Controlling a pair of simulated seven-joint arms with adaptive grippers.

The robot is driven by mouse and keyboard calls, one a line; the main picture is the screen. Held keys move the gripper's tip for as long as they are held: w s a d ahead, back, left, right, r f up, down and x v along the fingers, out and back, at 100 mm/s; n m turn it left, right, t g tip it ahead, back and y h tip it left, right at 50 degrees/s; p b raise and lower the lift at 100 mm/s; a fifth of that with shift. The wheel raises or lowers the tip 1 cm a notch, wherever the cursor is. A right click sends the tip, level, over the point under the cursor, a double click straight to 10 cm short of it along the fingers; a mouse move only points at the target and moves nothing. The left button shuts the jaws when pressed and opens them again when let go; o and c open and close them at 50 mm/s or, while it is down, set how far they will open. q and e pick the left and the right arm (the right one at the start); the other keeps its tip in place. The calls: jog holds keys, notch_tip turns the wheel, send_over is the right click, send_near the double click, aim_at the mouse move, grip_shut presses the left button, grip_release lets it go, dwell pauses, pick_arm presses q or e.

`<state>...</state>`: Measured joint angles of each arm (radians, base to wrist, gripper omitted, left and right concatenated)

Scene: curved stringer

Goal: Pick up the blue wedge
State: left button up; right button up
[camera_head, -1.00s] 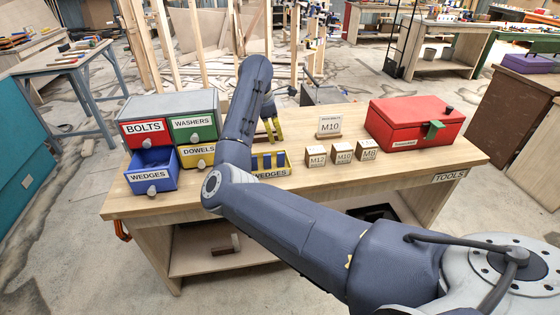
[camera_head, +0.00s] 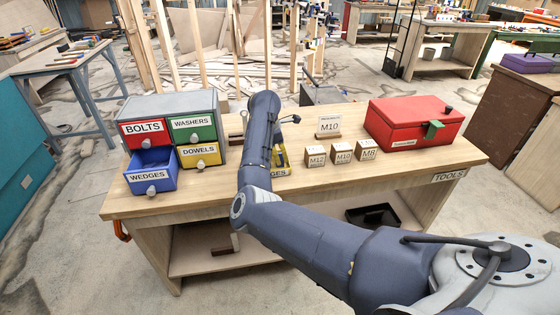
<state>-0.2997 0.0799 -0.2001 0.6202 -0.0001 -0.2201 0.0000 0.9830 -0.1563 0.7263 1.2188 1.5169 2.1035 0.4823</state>
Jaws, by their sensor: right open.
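The yellow tray (camera_head: 282,162) with the wedges label stands on the workbench, and my right arm covers most of it. The blue wedges seen in it earlier are hidden behind the arm now. My right gripper (camera_head: 279,138) is at the tray, largely hidden by its own wrist and forearm. It is open; whether a wedge lies between its fingers cannot be seen. The blue drawer (camera_head: 151,178) labelled WEDGES is pulled open at the lower left of the drawer unit, and no wedge can be made out in it. My left gripper is not in view.
The grey drawer unit (camera_head: 207,104) stands left of my arm, its other drawers shut. Three small labelled blocks (camera_head: 341,155), an M10 sign (camera_head: 329,124) and a red toolbox (camera_head: 414,125) stand to the right. The workbench (camera_head: 208,194) is clear along its front edge.

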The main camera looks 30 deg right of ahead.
jog(key=shift+x, duration=1.05)
jog(key=shift+c, duration=0.6)
grip_shut()
